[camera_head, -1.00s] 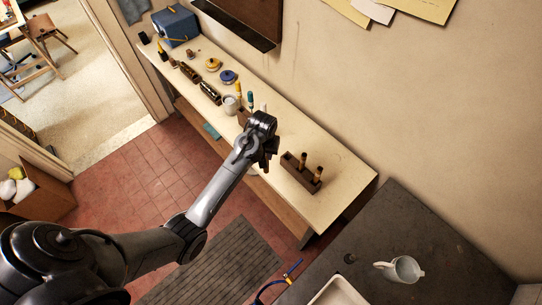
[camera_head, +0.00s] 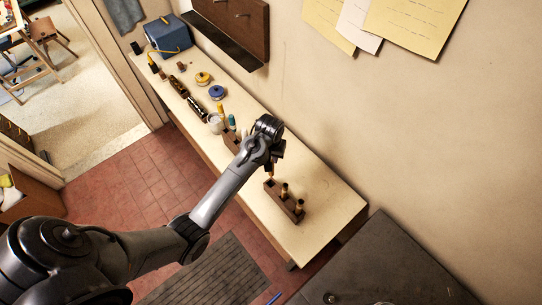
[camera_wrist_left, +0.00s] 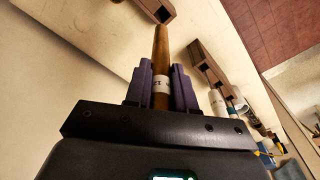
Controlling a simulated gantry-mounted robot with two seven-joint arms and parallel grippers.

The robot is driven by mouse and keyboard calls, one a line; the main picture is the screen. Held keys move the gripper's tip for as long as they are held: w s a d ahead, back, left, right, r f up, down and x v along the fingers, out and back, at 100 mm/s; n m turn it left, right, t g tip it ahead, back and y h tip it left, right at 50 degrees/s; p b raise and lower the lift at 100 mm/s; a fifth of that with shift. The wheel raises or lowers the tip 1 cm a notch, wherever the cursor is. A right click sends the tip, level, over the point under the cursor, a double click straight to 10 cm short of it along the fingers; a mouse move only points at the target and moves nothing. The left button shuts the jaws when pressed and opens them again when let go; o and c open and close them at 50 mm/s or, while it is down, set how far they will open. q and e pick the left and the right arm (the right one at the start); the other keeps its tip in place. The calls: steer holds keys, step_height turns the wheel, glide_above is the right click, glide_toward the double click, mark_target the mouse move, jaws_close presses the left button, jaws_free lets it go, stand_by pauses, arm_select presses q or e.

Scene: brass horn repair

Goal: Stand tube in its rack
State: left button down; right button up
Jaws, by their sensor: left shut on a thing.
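My left gripper (camera_head: 271,163) is shut on a slim brass tube (camera_wrist_left: 161,55) with a white printed band. In the left wrist view, the purple-grey fingers (camera_wrist_left: 160,92) grip the tube at its band. Its far end points toward a brown wooden block at the top edge, likely the rack (camera_wrist_left: 155,9). In the head view, the dark wooden rack (camera_head: 277,194) lies just below the gripper on the bench, with two tubes (camera_head: 291,198) standing in it. The held tube's lower end shows close to the rack's far end; whether it touches or enters a hole I cannot tell. My right gripper is out of view.
The pale bench (camera_head: 325,192) is clear right of the rack. Left of the gripper stand a wooden tool block (camera_head: 230,142), a white cup (camera_head: 216,124), a blue tin (camera_head: 216,92) and a yellow tin (camera_head: 203,78). A wall board (camera_head: 240,25) hangs above the bench.

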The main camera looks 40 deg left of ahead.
arm_select(q)
steer(key=shift+s, duration=0.1)
steer(key=shift+f+b, duration=1.1)
steer(key=shift+f, duration=1.8)
steer(key=shift+p, duration=0.55)
steer(key=shift+p, duration=0.45)
